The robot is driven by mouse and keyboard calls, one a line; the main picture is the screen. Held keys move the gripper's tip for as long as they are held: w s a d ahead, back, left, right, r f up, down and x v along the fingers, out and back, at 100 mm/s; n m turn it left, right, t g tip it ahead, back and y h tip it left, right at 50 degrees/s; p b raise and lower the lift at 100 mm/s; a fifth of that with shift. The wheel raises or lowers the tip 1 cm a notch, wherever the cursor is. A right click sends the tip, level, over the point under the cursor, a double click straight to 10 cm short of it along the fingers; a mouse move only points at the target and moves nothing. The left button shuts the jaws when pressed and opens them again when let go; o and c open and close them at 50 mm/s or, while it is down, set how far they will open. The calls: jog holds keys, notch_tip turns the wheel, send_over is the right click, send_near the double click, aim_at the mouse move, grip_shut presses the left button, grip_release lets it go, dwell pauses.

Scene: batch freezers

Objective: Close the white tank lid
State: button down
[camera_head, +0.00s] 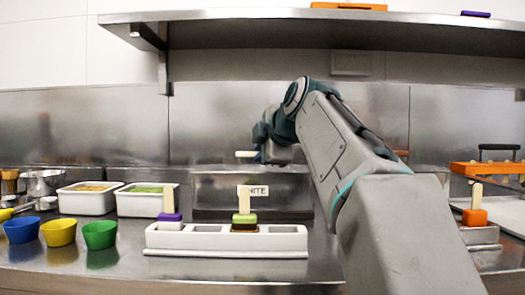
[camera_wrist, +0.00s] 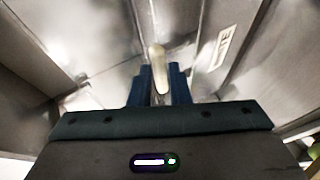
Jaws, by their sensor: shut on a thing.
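The steel tank with the white label reading "WHITE" in part (camera_head: 253,191) stands at the back of the counter, behind the white stick holder. The label also shows in the wrist view (camera_wrist: 220,48). A cream handle (camera_head: 245,154) shows just above the tank's top edge. My gripper (camera_head: 264,152) is at this handle, seen from behind my arm. In the wrist view the two blue fingers (camera_wrist: 160,88) are shut on the cream handle (camera_wrist: 158,62), with shiny steel around it. I cannot tell how far the lid is tilted.
A white holder (camera_head: 172,240) with stick treats stands in front of the tank. White tubs (camera_head: 88,203) and coloured cups (camera_head: 58,232) are at left. A steel shelf (camera_head: 340,32) runs above. An orange-topped piece (camera_head: 488,168) with a dark handle is at right.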

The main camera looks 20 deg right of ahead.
jog(key=c, duration=1.4)
grip_release()
notch_tip(320, 180, down, 2)
jog(key=shift+f+g, duration=0.1)
jog(key=shift+g, duration=0.2)
jog(key=shift+c, duration=0.2)
jog(key=p+v, duration=0.3)
jog(key=v, duration=1.1)
jog(key=shift+r+p, duration=0.3)
jog(key=shift+p, duration=0.05)
jog(key=shift+s, duration=0.1)
